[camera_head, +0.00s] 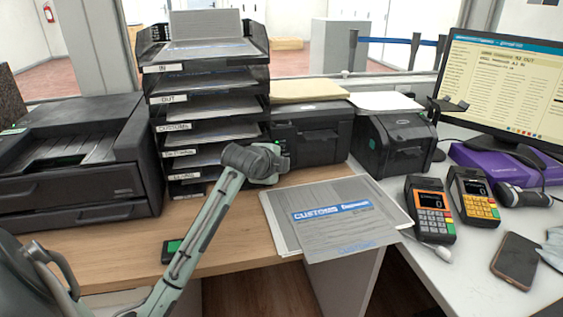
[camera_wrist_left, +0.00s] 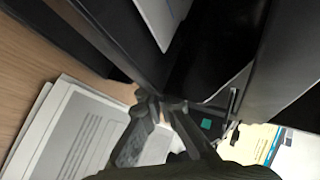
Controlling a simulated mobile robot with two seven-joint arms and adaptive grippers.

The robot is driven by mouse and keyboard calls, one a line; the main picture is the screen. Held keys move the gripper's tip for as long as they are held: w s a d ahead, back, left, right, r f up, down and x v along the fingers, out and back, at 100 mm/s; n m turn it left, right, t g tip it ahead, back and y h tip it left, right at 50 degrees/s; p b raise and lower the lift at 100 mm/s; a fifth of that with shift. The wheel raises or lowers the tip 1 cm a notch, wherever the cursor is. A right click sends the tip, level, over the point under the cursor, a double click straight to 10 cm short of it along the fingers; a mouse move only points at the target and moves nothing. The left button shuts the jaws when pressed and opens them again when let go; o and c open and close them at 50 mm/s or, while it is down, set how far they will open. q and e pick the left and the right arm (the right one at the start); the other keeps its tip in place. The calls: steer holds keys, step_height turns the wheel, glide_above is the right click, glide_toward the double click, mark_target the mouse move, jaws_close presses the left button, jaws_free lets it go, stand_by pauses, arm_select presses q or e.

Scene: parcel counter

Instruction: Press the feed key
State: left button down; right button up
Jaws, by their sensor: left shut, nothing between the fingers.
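My left gripper (camera_head: 272,162) is in front of the black printer (camera_head: 312,136), beside the right side of the tray stack. Its fingers (camera_wrist_left: 160,98) are shut and empty in the left wrist view. A smaller black label printer (camera_head: 396,143) stands to the right, with a small teal patch (camera_head: 372,143) on its side. The left wrist view shows a teal square (camera_wrist_left: 207,124) on a dark casing, just beyond the fingers; I cannot tell which printer this is. No key marked as feed can be read. My right gripper is not in view.
A labelled tray stack (camera_head: 208,106) and large printer (camera_head: 75,165) stand left. Customs papers (camera_head: 335,214) lie on the counter. Two card terminals (camera_head: 431,208), a phone (camera_head: 515,259) and a monitor (camera_head: 500,85) are right. Bare wood (camera_head: 130,238) shows at the front.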

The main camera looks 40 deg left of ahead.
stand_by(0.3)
arm_select(q)
steer(key=shift+s+d, duration=1.15)
steer(key=shift+d, duration=0.2)
steer(key=shift+s+d, duration=1.15)
steer(key=shift+d, duration=0.2)
